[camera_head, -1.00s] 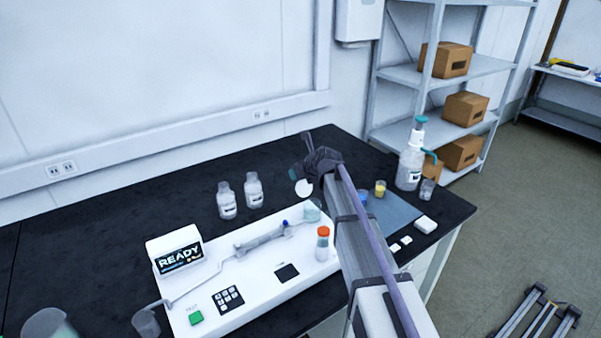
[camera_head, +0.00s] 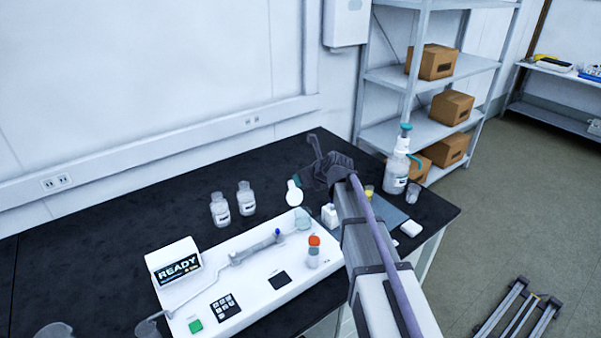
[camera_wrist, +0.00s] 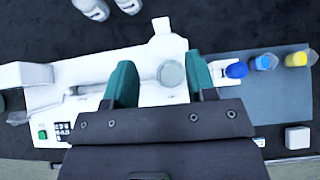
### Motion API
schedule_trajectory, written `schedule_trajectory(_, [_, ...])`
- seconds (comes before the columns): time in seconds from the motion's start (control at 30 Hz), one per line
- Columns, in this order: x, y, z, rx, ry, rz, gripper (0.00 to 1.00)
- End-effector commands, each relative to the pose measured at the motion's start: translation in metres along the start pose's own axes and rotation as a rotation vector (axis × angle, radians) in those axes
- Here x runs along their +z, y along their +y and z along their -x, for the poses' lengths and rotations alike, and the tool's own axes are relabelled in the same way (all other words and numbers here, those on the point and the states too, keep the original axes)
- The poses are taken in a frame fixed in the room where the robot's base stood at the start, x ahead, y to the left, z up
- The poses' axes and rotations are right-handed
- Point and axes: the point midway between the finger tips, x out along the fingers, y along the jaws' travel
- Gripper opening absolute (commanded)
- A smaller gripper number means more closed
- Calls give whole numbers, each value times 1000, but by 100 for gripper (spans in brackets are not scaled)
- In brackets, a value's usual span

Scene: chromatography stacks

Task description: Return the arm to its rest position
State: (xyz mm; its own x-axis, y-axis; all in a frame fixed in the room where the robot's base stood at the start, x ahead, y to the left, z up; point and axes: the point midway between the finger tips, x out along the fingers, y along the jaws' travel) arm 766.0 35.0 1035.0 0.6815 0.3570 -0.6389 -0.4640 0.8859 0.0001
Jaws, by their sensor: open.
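My gripper (camera_wrist: 161,80) shows in the wrist view as two teal fingers spread apart. Nothing is held between them. Below the gap is the white instrument, with a clear round cup (camera_wrist: 172,73) on it. In the head view my gripper (camera_head: 306,172) is seen from behind, above the black bench near the back of the instrument, and its fingers are mostly hidden. The arm stretches over the bench from the lower right.
The white instrument (camera_head: 255,311) shows READY. Two bottles (camera_head: 245,199) stand behind it. An orange-capped vial (camera_head: 313,252) is close left of my arm. A wash bottle (camera_head: 396,170) and blue mat (camera_head: 393,214) lie right. Bare bench (camera_head: 90,265) is at left.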

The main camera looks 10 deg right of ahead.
Motion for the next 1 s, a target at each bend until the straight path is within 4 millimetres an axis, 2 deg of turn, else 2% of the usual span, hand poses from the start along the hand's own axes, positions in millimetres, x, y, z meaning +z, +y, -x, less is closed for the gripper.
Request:
schedule_trajectory(0.23, [-1,0,-2,0,0,28,51])
schedule_trajectory(0.27, [-1,0,-2,2,2,60,51])
schedule_trajectory(0.37, [-9,5,-1,32,42,304,51])
schedule_trajectory(0.47, [-38,18,12,114,135,748,51])
schedule_trajectory(0.5, [-55,26,22,170,177,959,51])
schedule_trajectory(0.57, [-83,38,40,277,233,1276,51])
schedule_trajectory(0.6, [-102,47,54,363,261,1481,51])
schedule_trajectory(0.73, [-164,75,106,714,294,2062,51])
schedule_trajectory(0.83, [-205,94,148,994,266,2351,51])
schedule_trajectory(0.9, [-224,103,170,1118,261,2429,51])
schedule_trajectory(1.0, [-237,110,185,1152,289,2433,51])
